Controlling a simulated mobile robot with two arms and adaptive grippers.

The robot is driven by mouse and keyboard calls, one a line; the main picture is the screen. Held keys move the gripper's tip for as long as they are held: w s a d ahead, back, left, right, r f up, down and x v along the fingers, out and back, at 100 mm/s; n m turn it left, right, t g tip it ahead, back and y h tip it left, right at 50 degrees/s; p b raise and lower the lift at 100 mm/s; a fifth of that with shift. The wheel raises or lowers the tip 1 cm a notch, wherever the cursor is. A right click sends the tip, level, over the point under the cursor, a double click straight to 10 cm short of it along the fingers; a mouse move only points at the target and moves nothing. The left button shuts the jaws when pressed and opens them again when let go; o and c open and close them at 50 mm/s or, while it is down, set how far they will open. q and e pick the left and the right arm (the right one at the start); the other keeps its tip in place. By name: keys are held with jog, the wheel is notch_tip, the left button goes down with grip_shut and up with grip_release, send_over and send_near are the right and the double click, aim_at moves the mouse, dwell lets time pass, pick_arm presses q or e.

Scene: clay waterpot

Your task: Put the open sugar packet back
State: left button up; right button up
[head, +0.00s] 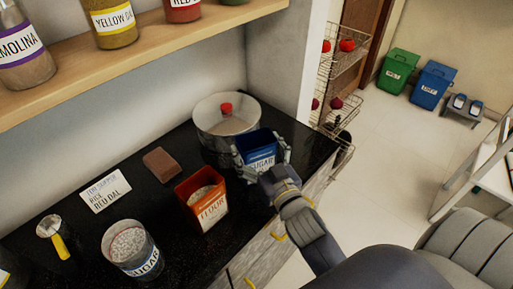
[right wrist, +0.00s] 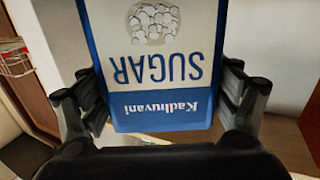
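The blue and white sugar packet (head: 262,158) stands roughly upright at the right end of the black counter, beside the lidded glass pot; whether its base touches the counter is hidden. Its top looks open and dark blue inside. My right gripper (head: 262,163) has its fingers on both sides of the packet, shut on it. In the right wrist view the packet (right wrist: 155,70) fills the middle, its printing upside down, with a finger against each side. My left gripper is not in view.
The glass pot (head: 226,128) with a red knob stands just behind. An open red flour packet (head: 203,200), a brown block (head: 161,163), a label card (head: 105,190), a sugar jar (head: 130,247) and a cup with a yellow handle (head: 52,232) occupy the counter (head: 165,205). A jar shelf (head: 150,55) overhangs the left.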

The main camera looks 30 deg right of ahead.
jog(key=shift+o, duration=0.5)
jog(key=shift+r, duration=0.2)
jog(key=shift+s+f, duration=0.15)
jog(key=shift+s, duration=0.1)
jog(key=s+b, duration=0.2)
jog(key=s, duration=0.9)
jog(key=shift+s+a, duration=0.25)
jog(key=shift+a, duration=0.1)
